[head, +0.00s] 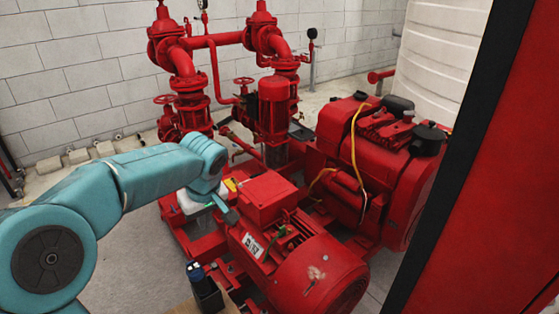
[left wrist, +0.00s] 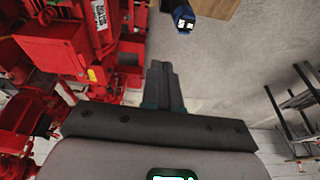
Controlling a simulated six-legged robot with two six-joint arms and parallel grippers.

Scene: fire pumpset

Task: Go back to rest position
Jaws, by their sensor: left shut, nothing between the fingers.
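My left arm comes in from the left in the head view, bent at the elbow, with its wrist above the red pumpset. My left gripper (head: 229,213) points down beside the red motor (head: 315,275), in front of its left side. I cannot tell whether it touches the motor. In the left wrist view the two grey fingers (left wrist: 161,68) lie together, shut, with nothing between them. The grey floor shows beyond them. My right gripper is in neither view.
A dark post-like item with a blue top (head: 195,272) stands at the lower middle, close to the motor. Red pipes and valves (head: 190,85) rise behind. A red panel with a black edge (head: 490,220) blocks the right side. Dark metal racks (left wrist: 298,115) stand at right in the left wrist view.

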